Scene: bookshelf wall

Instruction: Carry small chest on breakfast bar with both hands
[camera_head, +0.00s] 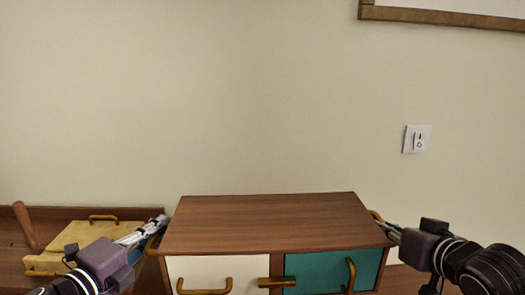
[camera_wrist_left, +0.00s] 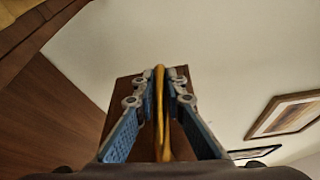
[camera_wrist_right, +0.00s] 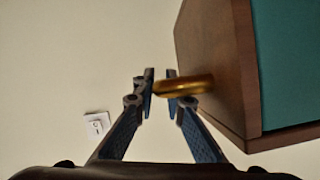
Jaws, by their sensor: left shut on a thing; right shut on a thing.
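The small chest (camera_head: 265,225) has a brown wooden top, a white front panel (camera_head: 205,270), a teal front panel (camera_head: 325,268) and gold handles. It is in the middle of the head view, its lower part cut off by the frame. My left gripper (camera_head: 157,226) is at its left side, shut on a gold side handle, which runs between the fingers in the left wrist view (camera_wrist_left: 160,100). My right gripper (camera_head: 382,224) is at its right side, shut on the other gold side handle, seen end-on in the right wrist view (camera_wrist_right: 185,85).
A wooden surface with a raised rim (camera_head: 150,213) lies at the left, holding a pale wooden box (camera_head: 110,230) with gold handles. A plain wall (camera_head: 250,100) stands behind, with a light switch (camera_head: 417,139) and a framed picture (camera_head: 440,16).

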